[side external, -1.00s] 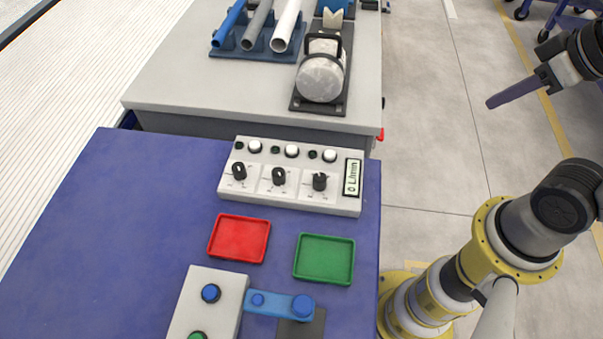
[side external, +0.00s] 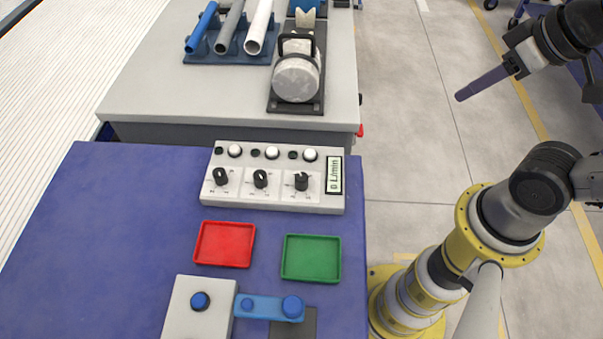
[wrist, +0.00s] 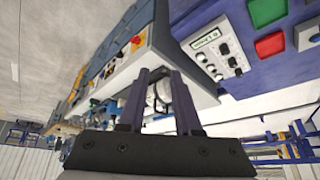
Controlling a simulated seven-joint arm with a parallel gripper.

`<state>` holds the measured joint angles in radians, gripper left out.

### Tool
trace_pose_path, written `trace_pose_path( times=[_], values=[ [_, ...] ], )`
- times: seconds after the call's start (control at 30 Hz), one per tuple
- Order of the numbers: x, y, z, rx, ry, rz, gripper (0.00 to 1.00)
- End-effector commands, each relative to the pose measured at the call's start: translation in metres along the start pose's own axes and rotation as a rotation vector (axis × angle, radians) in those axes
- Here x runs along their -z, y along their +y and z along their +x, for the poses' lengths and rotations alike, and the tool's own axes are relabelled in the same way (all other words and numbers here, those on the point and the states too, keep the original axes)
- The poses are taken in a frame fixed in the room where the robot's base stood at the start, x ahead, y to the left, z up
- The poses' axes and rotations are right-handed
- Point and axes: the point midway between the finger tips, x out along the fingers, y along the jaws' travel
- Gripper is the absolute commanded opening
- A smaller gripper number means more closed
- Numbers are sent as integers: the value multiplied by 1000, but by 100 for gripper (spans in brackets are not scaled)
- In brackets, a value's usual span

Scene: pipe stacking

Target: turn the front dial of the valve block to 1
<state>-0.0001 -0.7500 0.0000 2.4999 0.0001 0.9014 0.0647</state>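A pale block (side external: 320,200) with three black dials in a row, several buttons and a display (side external: 334,175) reading "0 L/min" sits at the far edge of the blue table. Its dials are the left dial (side external: 221,176), the middle dial (side external: 260,178) and the right dial (side external: 302,181); I cannot tell which is the front one, and their marks are too small to read. The block also shows in the wrist view (wrist: 213,62). My gripper (side external: 461,97) is right of the table, away from the block. In the wrist view its fingers (wrist: 160,74) are apart, with nothing held between them.
A red tray (side external: 224,263) and a green tray (side external: 311,278) lie in front of the block. A blue lever (side external: 262,307) and another pale block (side external: 197,325) are nearer. Behind, a grey bench (side external: 150,105) carries pipes (side external: 229,27) and a clamped cylinder (side external: 297,79). The table's left is clear.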

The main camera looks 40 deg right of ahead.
Motion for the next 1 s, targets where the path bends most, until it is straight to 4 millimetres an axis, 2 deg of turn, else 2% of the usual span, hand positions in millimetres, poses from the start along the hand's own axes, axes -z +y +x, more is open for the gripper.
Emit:
trace_pose_path(
  times=[0.03,0.13,0.17,0.3,0.47,0.57,0.73,0.87,1.0],
  values=[
    [1,0,-1,0,1,42,43],
    [11,-1,-8,3,21,162,61],
    [15,-1,-9,4,24,203,64],
    [42,-9,-12,16,1,375,64],
    [76,-28,-3,24,-62,525,64],
    [97,-47,10,20,-117,600,64],
    [126,-93,46,-11,-226,689,64],
    [134,-135,81,-53,-307,701,64],
    [127,-178,119,-99,-382,648,64]
  ],
)
